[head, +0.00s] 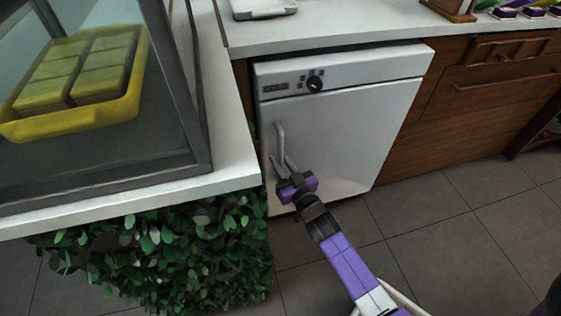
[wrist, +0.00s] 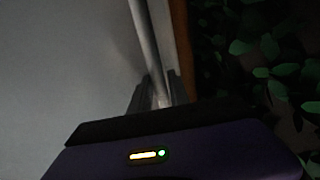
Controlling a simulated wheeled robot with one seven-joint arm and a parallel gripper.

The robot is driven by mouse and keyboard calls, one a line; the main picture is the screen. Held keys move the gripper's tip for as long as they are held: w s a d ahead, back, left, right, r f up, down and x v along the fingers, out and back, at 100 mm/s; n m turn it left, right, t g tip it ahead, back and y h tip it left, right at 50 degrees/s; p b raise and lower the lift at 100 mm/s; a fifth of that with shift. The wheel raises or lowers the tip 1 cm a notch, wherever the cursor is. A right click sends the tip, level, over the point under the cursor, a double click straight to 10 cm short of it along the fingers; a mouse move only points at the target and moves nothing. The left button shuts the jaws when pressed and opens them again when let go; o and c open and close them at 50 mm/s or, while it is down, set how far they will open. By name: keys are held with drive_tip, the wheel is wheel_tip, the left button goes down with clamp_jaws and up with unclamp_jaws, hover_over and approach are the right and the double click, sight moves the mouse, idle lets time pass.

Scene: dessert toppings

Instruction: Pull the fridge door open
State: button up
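The white fridge (head: 345,135) stands under the counter, its door shut flush with the front. Its upright grey handle (head: 280,138) is on the left edge of the door. My gripper (head: 283,164) is at the handle's lower part, fingers pointing at the door. In the wrist view the handle (wrist: 143,32) runs down between the two fingers (wrist: 158,92) of my gripper. The fingers look spread, one on each side of the bar. Whether either finger touches it is hard to see.
A leafy green panel (head: 170,255) under the left counter (head: 225,150) stands close beside the handle side. A glass case with a yellow tray (head: 125,104) is on that counter. Wooden drawers (head: 475,110) are right of the fridge. The tiled floor (head: 450,225) in front is clear.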

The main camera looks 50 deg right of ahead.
clamp_jaws()
idle(1.1)
